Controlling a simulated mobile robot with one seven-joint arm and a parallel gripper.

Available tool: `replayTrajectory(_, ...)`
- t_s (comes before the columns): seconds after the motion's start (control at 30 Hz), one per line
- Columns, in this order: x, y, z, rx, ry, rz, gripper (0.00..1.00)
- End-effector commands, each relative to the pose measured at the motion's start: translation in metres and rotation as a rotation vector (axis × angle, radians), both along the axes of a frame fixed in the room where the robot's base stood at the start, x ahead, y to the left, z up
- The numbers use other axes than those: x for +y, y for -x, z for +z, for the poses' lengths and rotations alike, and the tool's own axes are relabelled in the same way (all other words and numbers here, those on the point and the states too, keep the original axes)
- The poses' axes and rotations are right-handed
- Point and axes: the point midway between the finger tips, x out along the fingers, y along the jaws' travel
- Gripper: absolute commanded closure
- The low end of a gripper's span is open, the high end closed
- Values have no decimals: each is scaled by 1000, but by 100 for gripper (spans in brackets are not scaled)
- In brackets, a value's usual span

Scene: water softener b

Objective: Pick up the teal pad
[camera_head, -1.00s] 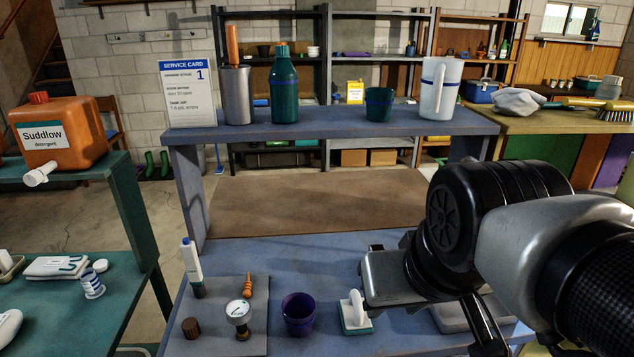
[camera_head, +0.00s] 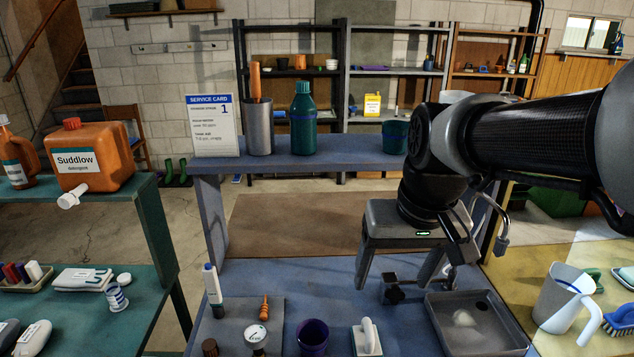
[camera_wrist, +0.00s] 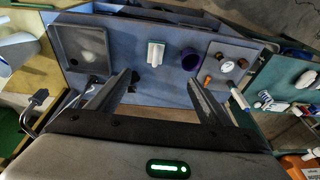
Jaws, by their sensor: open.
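The teal pad (camera_head: 367,338) has a white upright handle and stands on the blue bench near the front edge of the head view. Its teal part is barely visible now. In the wrist view the pad (camera_wrist: 155,53) lies ahead of the fingers, roughly between their lines. My gripper (camera_head: 394,280) points down over the bench, behind the pad in the head view. In the wrist view my gripper (camera_wrist: 162,80) has its two fingers wide apart with nothing between them. It is open, empty and apart from the pad.
A purple cup (camera_head: 312,338) stands left of the pad, beside a grey board (camera_head: 236,312) with a marker and several small items. A grey tray (camera_head: 478,345) is to the right. A small dark clamp-like object (camera_head: 396,290) lies near the fingers. A raised shelf (camera_head: 330,152) spans behind.

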Motion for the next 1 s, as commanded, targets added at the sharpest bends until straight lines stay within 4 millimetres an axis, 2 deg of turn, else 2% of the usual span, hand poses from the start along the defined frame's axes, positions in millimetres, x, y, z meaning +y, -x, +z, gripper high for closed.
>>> replayTrajectory(0.03,0,-19,-22,53,2,1,27)
replayTrajectory(0.1,-2,-41,-42,109,8,1,27)
replayTrajectory(0.2,-3,-67,-69,176,20,0,27)
replayTrajectory(0.33,-5,-87,-96,232,38,0,27)
replayTrajectory(0.57,-6,-97,-120,262,48,2,27)
replayTrajectory(1.0,-6,-95,-210,263,48,0,27)
